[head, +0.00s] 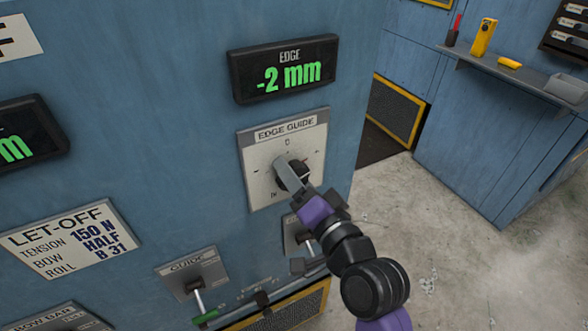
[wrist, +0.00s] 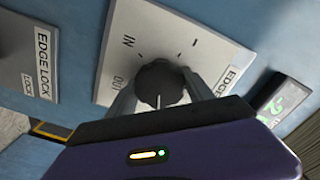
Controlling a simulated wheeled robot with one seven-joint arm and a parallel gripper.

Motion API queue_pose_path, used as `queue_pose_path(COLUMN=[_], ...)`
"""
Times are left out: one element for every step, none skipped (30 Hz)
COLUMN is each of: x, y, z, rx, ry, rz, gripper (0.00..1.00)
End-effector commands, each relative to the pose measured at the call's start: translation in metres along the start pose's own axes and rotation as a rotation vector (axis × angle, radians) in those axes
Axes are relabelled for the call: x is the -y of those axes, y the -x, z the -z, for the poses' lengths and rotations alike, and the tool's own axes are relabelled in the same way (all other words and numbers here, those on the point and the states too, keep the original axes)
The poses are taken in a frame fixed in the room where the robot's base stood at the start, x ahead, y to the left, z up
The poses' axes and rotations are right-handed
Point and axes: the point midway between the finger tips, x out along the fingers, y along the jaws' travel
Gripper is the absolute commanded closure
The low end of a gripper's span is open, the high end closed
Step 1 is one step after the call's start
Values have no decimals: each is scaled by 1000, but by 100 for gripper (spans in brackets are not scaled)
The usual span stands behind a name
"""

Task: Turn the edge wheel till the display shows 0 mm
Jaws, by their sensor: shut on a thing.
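The edge display (head: 285,71) on the blue panel reads -2 mm in green. Below it is the edge guide plate (head: 255,162) with a scale and a black wheel. My gripper (head: 293,176) is shut on the wheel, its fingers on either side. In the wrist view the black wheel (wrist: 161,86) sits between the two fingers of my gripper (wrist: 160,92), with a white pointer line on it. The plate (wrist: 150,40) shows IN and OUT marks there. The display (wrist: 283,100) shows only in part in the wrist view.
An edge lock plate (wrist: 28,60) is beside the edge guide plate. A guide lever with a green grip (head: 198,300) is lower left. The let-off label (head: 70,238) is on the left. A shelf (head: 510,75) with yellow tools is at the back right, beyond open floor.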

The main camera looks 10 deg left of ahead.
Motion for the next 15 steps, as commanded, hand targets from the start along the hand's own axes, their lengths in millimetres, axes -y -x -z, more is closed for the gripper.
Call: queue_pose_path(x=[1, 1, 1, 0, 0, 0, 0, 0, 0, 0, 0, -1, -1, -1, -1], y=[0, 0, 0, 0, 0, 0, 0, 0, 0, 0, 0, 0, 0, 0, 0], z=[2, 2, 2, 2, 1, 1, 1, 1, 1, 1, 1, 1, 1, 1, 1], rx=[-1, -1, -1, -1, -1, -1, -1, -1, -1, -1, -1, -1, -1, -1, -2], ry=[-27, -41, -60, -72, -82, -97, -105, -113, -122, -128, -133, -139, -141, -144, -146], rz=[-2, -2, -1, -2, -2, -2, -2, -2, -2, -1, -1, -1, -1, -1, -1], gripper=[80, 80, 80, 80, 80, 80, 80, 80, 80, 80, 80, 80, 80, 80, 80])
